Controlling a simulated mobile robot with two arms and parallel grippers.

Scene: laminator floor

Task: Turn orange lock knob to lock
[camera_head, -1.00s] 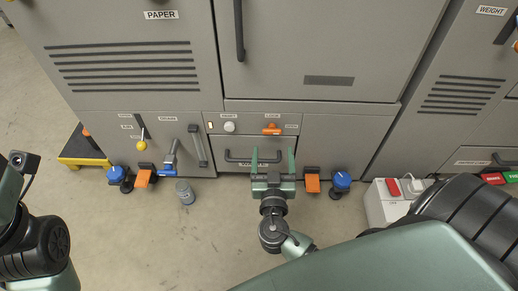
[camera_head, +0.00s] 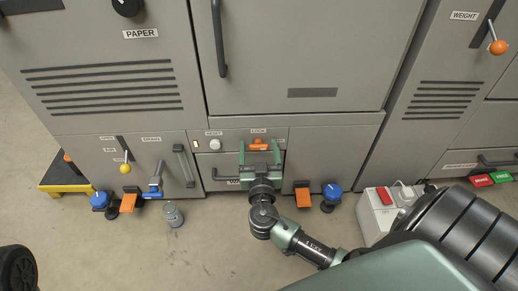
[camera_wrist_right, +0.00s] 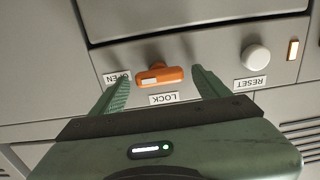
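The orange lock knob (camera_head: 258,144) sits on the grey panel below the large door, beside the white reset knob (camera_head: 214,145). In the right wrist view the lock knob (camera_wrist_right: 159,75) lies lengthwise along the panel, between an OPEN label at its left and a LOCK label below it. My right gripper (camera_head: 260,152) is open in front of the panel, its two green fingers spread to either side of the lock knob. In the right wrist view the fingers (camera_wrist_right: 166,88) flank the knob with visible gaps; contact is not apparent. My left gripper is not in view.
Below the panel is a drawer with a dark handle (camera_head: 226,179). Orange pedals (camera_head: 303,198) and blue knobs (camera_head: 332,192) stand low along the machine front. A white box with a red switch (camera_head: 378,210) stands at the right.

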